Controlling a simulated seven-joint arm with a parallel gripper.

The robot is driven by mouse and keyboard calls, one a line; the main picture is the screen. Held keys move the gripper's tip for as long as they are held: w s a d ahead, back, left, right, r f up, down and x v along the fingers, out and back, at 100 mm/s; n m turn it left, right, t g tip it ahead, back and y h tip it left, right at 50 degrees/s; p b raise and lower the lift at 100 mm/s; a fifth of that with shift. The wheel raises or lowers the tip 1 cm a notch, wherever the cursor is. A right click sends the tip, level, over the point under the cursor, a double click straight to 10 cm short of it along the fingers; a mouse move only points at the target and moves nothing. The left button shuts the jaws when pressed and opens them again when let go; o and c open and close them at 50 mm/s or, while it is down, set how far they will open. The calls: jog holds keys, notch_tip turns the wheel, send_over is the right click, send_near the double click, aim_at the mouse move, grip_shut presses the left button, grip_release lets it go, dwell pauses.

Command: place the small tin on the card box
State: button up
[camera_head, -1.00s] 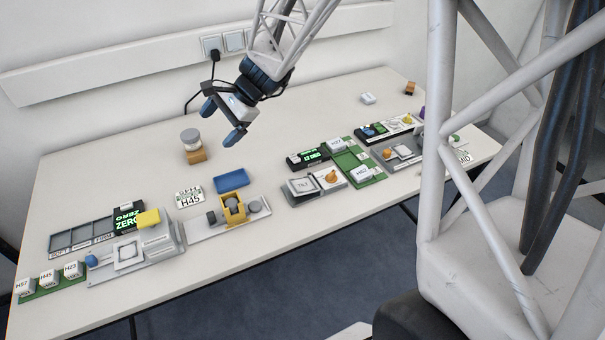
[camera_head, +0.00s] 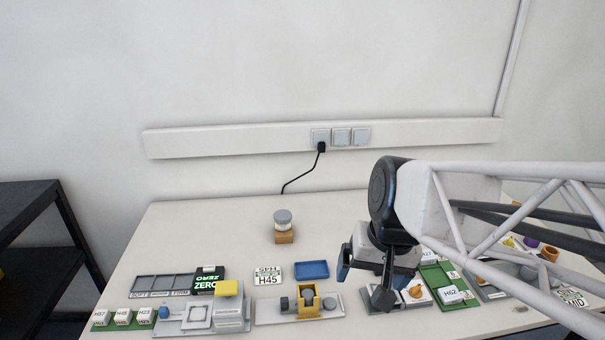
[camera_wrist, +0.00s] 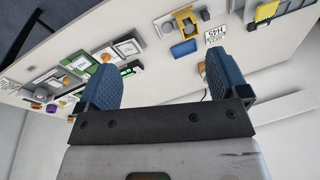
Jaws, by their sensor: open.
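The small tin (camera_head: 283,217), round with a grey lid and a pale lower part, stands upright on the brown card box (camera_head: 284,237) at the back middle of the table. The two touch. My gripper (camera_head: 364,281) is to the right of them and nearer the front, above the table by the green tray. It also shows in the wrist view (camera_wrist: 163,82), its blue fingers spread with nothing between them. The tin is not clearly visible in the wrist view; the right finger covers part of that area.
A blue tray (camera_head: 311,269) and a white H45 label (camera_head: 268,275) lie in front of the box. A yellow-and-grey fixture (camera_head: 308,300) stands at the front edge. A cable (camera_head: 300,178) runs from the wall socket to the table's back. The table around the box is clear.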

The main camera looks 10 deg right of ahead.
jog(key=shift+s+d+r+n+t+h, duration=0.15)
jog(key=shift+s+d+n+h, duration=0.2)
jog(key=shift+s, duration=0.4)
jog(key=shift+s+d+f+n+t+h, duration=0.1)
jog(key=shift+s+d+n+h, duration=0.2)
jog(key=shift+s, duration=0.5)
jog(key=shift+s+d+r+n+t+h, duration=0.15)
jog(key=shift+s+d+n+h, duration=0.15)
jog(key=shift+s, duration=0.45)
